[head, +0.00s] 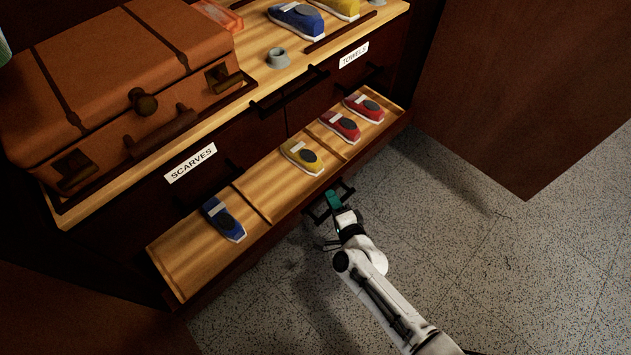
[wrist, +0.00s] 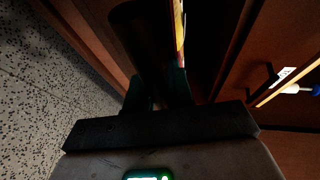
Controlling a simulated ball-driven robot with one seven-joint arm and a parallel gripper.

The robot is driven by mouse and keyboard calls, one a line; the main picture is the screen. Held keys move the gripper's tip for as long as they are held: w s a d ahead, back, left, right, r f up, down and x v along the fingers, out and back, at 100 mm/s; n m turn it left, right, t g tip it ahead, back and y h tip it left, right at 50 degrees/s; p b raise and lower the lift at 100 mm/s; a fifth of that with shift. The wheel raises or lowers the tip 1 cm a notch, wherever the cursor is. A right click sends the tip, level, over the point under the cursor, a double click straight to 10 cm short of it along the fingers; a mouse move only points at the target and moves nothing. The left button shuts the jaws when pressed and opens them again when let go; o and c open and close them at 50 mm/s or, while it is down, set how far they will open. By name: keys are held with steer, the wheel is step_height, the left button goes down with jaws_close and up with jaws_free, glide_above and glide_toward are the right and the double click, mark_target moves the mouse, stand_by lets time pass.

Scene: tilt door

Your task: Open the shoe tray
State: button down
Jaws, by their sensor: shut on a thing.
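The shoe tray (head: 262,205) is tilted out from the bottom of the wooden cabinet, its inner wooden face showing. It holds a blue shoe (head: 223,219), a yellow shoe (head: 302,157) and two red shoes (head: 340,126), split by thin dividers. A dark bar handle (head: 342,190) sits on its front edge, right of the middle. My gripper (head: 333,199) is at this handle with its teal fingers shut on it. In the wrist view my gripper (wrist: 157,90) has its fingers on either side of a dark bar; the contact is in shadow.
Above the tray are drawers labelled SCARVES (head: 190,163) and TOWELS (head: 354,55) with dark handles. A brown suitcase (head: 110,85) and more shoes (head: 297,20) rest on the cabinet top. A brown panel (head: 525,90) stands at right. The speckled floor (head: 470,260) in front is clear.

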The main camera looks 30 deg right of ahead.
steer(key=s+d, duration=0.4)
steer(key=s, duration=0.8)
steer(key=shift+s, duration=0.4)
steer(key=shift+f, duration=0.1)
steer(key=c, duration=1.1)
jaws_free()
steer(key=d+p+v, duration=0.1)
steer(key=p+v, duration=0.1)
steer(key=v, duration=0.8)
steer(key=shift+s+a, duration=0.35)
steer(key=shift+a, duration=0.1)
